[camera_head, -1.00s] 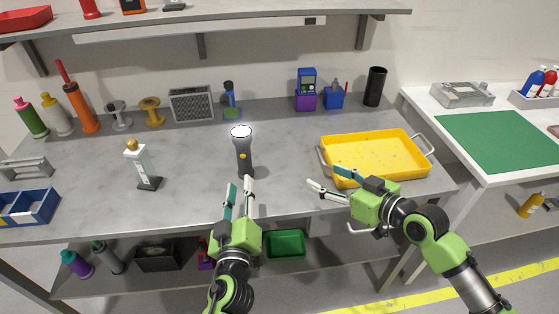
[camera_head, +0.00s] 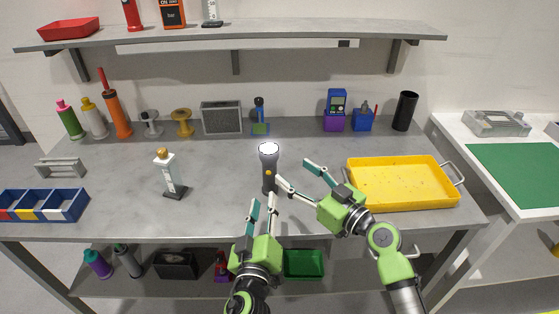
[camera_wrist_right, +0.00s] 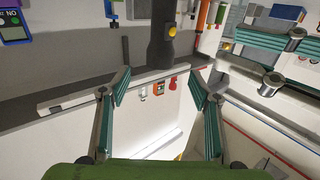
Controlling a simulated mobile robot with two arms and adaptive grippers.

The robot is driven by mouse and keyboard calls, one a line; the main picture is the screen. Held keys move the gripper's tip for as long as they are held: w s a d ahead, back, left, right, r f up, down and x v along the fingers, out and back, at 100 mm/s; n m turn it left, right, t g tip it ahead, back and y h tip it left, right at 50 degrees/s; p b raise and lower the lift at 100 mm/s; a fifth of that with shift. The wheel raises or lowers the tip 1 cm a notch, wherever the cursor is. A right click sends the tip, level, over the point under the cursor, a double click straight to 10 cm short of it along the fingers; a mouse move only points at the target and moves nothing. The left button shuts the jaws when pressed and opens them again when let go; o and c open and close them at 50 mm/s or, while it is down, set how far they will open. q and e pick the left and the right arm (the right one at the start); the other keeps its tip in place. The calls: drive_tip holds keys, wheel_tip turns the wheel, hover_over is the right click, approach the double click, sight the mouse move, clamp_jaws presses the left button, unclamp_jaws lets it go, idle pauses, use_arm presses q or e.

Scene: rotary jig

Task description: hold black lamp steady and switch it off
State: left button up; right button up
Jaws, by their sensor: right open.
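The black lamp (camera_head: 269,184) is a torch standing upright on the grey workbench, with its head at the top glowing white. A yellow button sits on its side. My right gripper (camera_head: 294,173) is open and empty, just right of the lamp, with its nearer fingertip close to the lamp's body; I cannot tell if they touch. The right wrist view shows the lamp (camera_wrist_right: 161,48) and its button beyond the parted fingers (camera_wrist_right: 160,90). My left gripper (camera_head: 263,203) is open and empty in front of the lamp's base, pointing toward it.
A yellow tray (camera_head: 400,207) lies to the right of my right gripper. A white trophy-like piece (camera_head: 166,172) stands left of the lamp. A grey speaker-like box (camera_head: 221,118) and a blue-and-green tool (camera_head: 260,115) stand behind. The bench between trophy and lamp is clear.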

sight(275, 159)
drive_tip(key=x, duration=1.1)
drive_tip(key=shift+w+a, duration=0.1)
drive_tip(key=shift+a, duration=0.1)
drive_tip(key=c, duration=1.3)
use_arm(q)
clamp_jaws()
